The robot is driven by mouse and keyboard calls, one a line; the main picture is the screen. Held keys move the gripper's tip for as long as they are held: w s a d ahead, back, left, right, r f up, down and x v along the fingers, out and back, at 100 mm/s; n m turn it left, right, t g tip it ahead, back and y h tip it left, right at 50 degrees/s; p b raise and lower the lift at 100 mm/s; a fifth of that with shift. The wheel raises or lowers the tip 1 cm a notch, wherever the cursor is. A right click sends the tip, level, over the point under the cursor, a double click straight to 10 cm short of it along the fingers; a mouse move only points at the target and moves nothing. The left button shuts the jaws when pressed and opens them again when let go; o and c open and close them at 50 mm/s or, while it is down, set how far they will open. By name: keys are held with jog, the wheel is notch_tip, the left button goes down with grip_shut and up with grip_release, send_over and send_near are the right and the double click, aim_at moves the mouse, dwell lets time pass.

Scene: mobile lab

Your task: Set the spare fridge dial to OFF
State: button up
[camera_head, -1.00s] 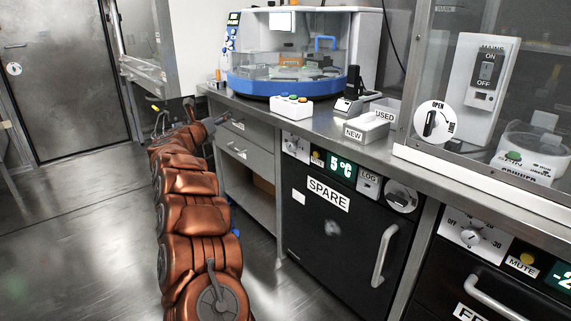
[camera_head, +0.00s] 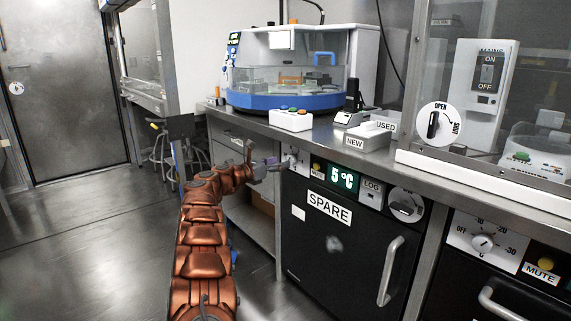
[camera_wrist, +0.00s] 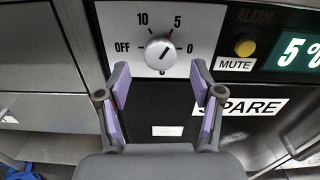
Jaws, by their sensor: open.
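The spare fridge dial is a round white knob (camera_wrist: 160,54) on a white panel, with OFF at left, 10 and 5 above and 0 at right. Its dark mark seems to point up and right, near 5. A figure below the knob is partly hidden. In the head view the dial panel (camera_head: 300,161) is at the top left of the black fridge marked SPARE (camera_head: 335,235), partly covered by my gripper. My gripper (camera_wrist: 160,80) is open and empty, its purple-padded fingers either side of the knob's lower part in the picture; contact cannot be told.
The steel counter (camera_head: 330,140) overhangs above. Another dial (camera_head: 482,243) is on the neighbouring unit at right. The floor at left is clear.

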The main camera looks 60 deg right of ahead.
aim_at(291, 160)
jog(key=shift+x, duration=1.75)
jog(key=c, duration=1.1)
jog(key=shift+c, duration=0.2)
